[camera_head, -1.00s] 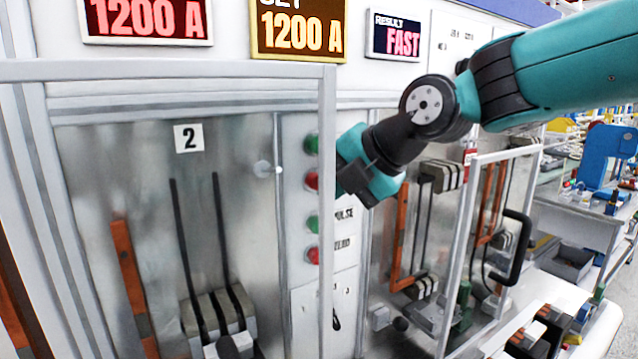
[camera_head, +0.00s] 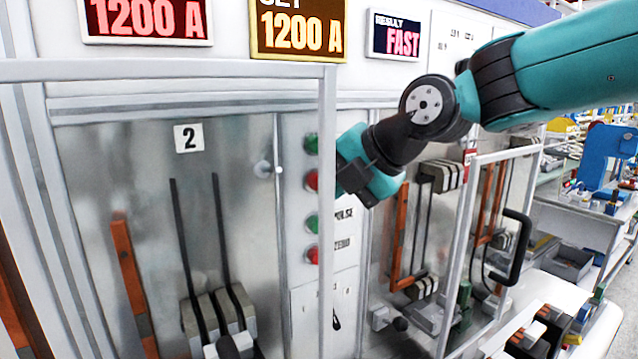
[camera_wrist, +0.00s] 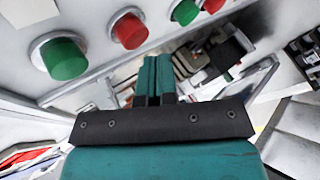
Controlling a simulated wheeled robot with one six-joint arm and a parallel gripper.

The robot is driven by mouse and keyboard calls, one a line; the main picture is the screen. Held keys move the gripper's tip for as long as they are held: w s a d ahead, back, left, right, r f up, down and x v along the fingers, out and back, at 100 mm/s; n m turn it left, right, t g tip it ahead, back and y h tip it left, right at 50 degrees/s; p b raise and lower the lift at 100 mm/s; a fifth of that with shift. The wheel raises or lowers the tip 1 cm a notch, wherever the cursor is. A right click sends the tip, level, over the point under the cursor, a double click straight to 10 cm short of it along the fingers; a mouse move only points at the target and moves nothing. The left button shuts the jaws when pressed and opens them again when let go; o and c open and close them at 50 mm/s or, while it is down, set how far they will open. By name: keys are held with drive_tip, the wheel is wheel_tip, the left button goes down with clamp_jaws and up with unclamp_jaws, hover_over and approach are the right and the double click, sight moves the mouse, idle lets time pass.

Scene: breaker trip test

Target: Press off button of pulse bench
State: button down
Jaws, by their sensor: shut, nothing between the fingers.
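The pulse bench's buttons run down a narrow grey panel in the head view: an upper green button (camera_head: 312,143), an upper red button (camera_head: 312,181), a lower green button (camera_head: 312,223) and a lower red button (camera_head: 313,255). Partly covered labels reading "PULSE" and "ZERO" sit beside the lower pair. My gripper (camera_wrist: 157,62) is shut and empty; its fingertips point toward the panel in the wrist view, close to a red button (camera_wrist: 129,29), with a green button (camera_wrist: 62,57) to the left. I see no contact. In the head view the fingertips are hidden.
A grey frame (camera_head: 327,220) stands left of my arm, in front of the panel. An open clear door with a black handle (camera_head: 515,247) is at the right. Displays above read 1200 A, 1200 A and FAST (camera_head: 395,38). A toggle switch sits below the buttons.

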drive_tip(key=shift+w+a, duration=0.25)
drive_tip(key=shift+w, duration=0.1)
drive_tip(key=shift+w+a, duration=0.25)
drive_tip(key=shift+w, duration=0.15)
idle(0.8)
drive_tip(key=shift+s+d+b, duration=0.1)
drive_tip(key=shift+b, duration=0.3)
drive_tip(key=shift+s+d+b, duration=0.45)
drive_tip(key=shift+s+b, duration=0.1)
drive_tip(key=shift+s, duration=0.1)
drive_tip(key=shift+s+d+b, duration=0.7)
drive_tip(key=shift+s+b, duration=0.15)
drive_tip(key=shift+s, duration=0.2)
drive_tip(key=shift+s+d+b, duration=0.7)
drive_tip(key=shift+s+b, duration=0.15)
drive_tip(key=shift+s, duration=0.15)
